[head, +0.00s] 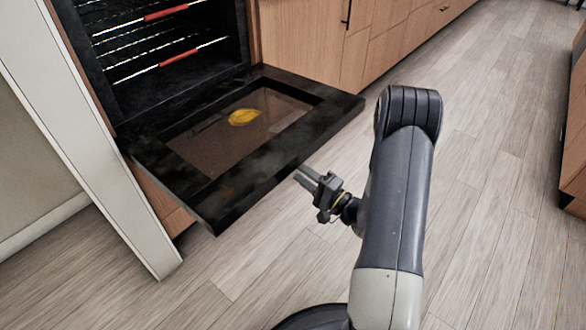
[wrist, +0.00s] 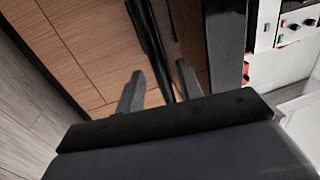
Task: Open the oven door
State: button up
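The oven door (head: 283,142) is black with a dark glass pane. In the head view it is swung down and lies about level in front of the oven (head: 165,78), whose inside is exposed. My gripper (head: 303,176) is at the door's front edge, on the right. In the wrist view the two fingers of my gripper (wrist: 159,90) are apart. A thin dark bar (wrist: 150,45) shows between and beyond them; I cannot tell whether it is the handle or the door's edge, or whether the fingers touch it. No handle shows in the head view.
Oven racks (head: 150,45) with red strips are inside. A yellow patch (head: 244,117) shows on the door glass. Wooden cabinets (head: 375,50) stand beyond the oven, a white panel (head: 85,130) at left, another cabinet (head: 574,150) at right. The floor (head: 490,150) right of my arm is clear.

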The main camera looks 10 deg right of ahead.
jog(key=shift+x, duration=2)
jog(key=shift+c, duration=0.2)
grip_shut()
jog(key=shift+r, duration=0.1)
